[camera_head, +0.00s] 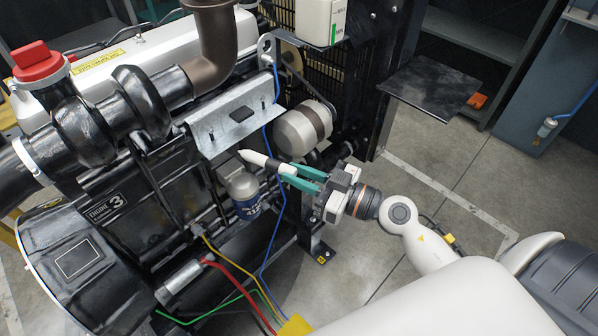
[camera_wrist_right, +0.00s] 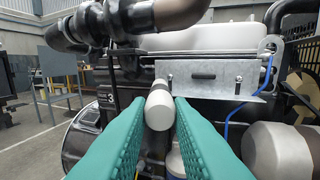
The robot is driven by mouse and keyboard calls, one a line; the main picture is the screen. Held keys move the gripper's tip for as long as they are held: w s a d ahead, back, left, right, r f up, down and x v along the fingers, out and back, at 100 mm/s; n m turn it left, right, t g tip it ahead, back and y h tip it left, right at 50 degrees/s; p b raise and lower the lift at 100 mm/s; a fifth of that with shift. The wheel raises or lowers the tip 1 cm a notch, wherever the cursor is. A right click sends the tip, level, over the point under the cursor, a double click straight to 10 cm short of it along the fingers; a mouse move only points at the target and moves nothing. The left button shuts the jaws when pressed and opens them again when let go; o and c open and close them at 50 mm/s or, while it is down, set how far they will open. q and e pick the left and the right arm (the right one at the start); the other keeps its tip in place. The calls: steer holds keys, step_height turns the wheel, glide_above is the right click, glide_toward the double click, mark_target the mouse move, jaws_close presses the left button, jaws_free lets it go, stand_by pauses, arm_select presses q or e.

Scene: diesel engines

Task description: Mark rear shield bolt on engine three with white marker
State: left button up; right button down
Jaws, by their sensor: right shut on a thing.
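Engine three is the black engine (camera_head: 150,180) at left, marked with a "3" plate (camera_head: 108,207). A bent grey metal shield (camera_head: 222,122) sits on its side, with small dark studs or bolts at its ends; it also shows in the right wrist view (camera_wrist_right: 205,69). I cannot tell for sure which is the rear bolt. My right gripper (camera_head: 284,175), with green fingers, is shut on a white marker (camera_head: 255,158) with a dark band. The marker's pointed tip is just below the shield's lower edge in the head view; contact cannot be told. The marker also shows in the right wrist view (camera_wrist_right: 160,110).
A grey-banded cylinder (camera_head: 304,128) is right of the shield, close to my right gripper. A brown exhaust pipe (camera_head: 213,40) rises above. Open floor (camera_head: 450,170) is at right.

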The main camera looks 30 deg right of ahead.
mark_target(266, 162)
steer(key=w+a+p, duration=0.2)
steer(key=w+a, duration=0.1)
steer(key=w, duration=0.4)
steer(key=shift+w, duration=0.4)
stand_by(0.3)
steer(key=shift+p, duration=0.7)
steer(key=shift+w, duration=0.25)
stand_by(1.1)
steer(key=shift+s+a+p, duration=0.15)
steer(key=shift+a+p, duration=0.25)
steer(key=shift+p, duration=0.4)
stand_by(1.2)
